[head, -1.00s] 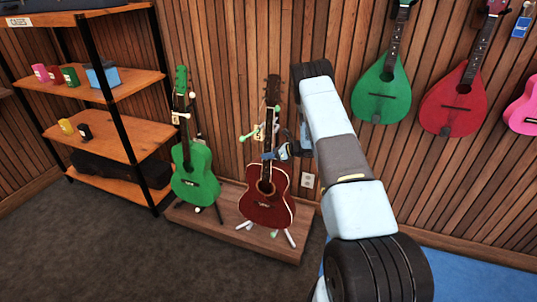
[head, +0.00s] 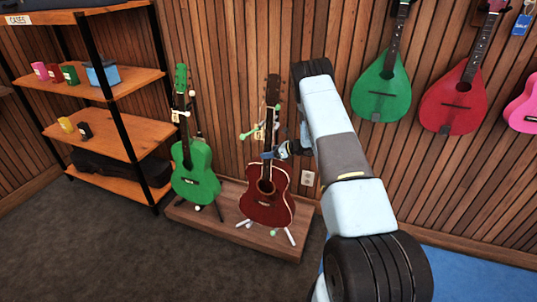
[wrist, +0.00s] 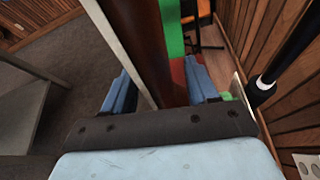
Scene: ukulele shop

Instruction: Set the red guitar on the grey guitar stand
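The red guitar (head: 267,208) is upright at the right end of the low wooden platform in the head view, in front of the grey guitar stand (head: 290,236). The stand's pale legs show below the body and its green-tipped arm (head: 246,134) shows left of the neck; most of it is hidden. My gripper (head: 270,155) is at the guitar's neck, just above the body. In the wrist view, the dark neck (wrist: 150,50) runs between the blue fingers (wrist: 163,90), which look closed on it. Whether the guitar's back touches the stand is hidden.
A green guitar (head: 195,178) stands close on the left on the same platform (head: 235,240). Wooden shelves (head: 130,145) are farther left. Green (head: 381,90) and red (head: 453,100) instruments hang on the slatted wall at right. The carpet in front is clear.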

